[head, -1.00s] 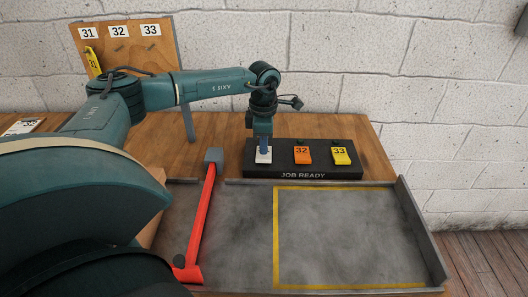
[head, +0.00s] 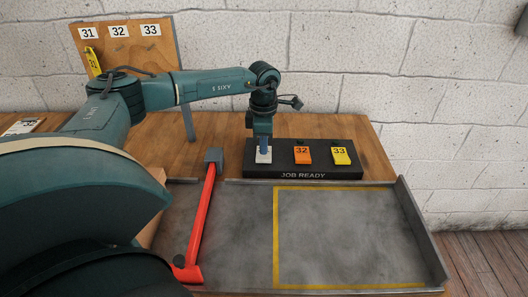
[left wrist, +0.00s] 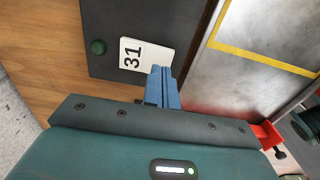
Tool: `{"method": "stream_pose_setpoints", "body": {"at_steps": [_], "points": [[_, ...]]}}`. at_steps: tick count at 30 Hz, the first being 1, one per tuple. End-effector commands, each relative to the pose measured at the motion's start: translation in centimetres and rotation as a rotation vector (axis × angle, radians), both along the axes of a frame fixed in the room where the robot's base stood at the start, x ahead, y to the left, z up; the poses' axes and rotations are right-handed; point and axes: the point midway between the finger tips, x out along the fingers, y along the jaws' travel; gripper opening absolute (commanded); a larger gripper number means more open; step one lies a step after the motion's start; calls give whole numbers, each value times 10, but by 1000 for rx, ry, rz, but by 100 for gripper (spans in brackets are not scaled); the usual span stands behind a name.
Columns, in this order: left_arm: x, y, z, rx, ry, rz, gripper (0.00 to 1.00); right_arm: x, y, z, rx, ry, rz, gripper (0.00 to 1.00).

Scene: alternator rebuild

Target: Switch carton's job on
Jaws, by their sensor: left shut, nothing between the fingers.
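A black JOB READY panel (head: 235,172) stands on the wooden bench with a row of numbered tiles. The white tile 31 (head: 264,157) is at its left, then the orange tile 32 (head: 302,155) and the yellow tile 33 (head: 341,156). My left gripper (head: 264,150) is shut and empty, pointing down with its blue fingertips at tile 31. In the left wrist view the fingertips (left wrist: 163,73) overlap an edge of the white tile 31 (left wrist: 137,54); I cannot tell whether they touch it. A green round knob or lamp (left wrist: 98,47) sits beyond that tile. A brown carton-like side (head: 155,210) is mostly hidden behind my arm.
A grey metal tray (head: 240,240) with a yellow outlined square lies in front of the panel. A red lever-like bar (head: 203,215) runs along its left part. At the back left, a wooden board (head: 150,52) carries labels 31, 32, 33, with a yellow tag (head: 92,62) under 31.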

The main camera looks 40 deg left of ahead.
Motion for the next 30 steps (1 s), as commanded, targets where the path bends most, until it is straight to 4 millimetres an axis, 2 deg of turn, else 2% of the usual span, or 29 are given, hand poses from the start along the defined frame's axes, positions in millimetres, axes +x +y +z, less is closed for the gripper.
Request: {"method": "stream_pose_setpoints", "body": {"at_steps": [30], "points": [[0, 0, -13, 0, 0, 0, 0, 3, 1, -8, 0, -5, 1, 36]]}}
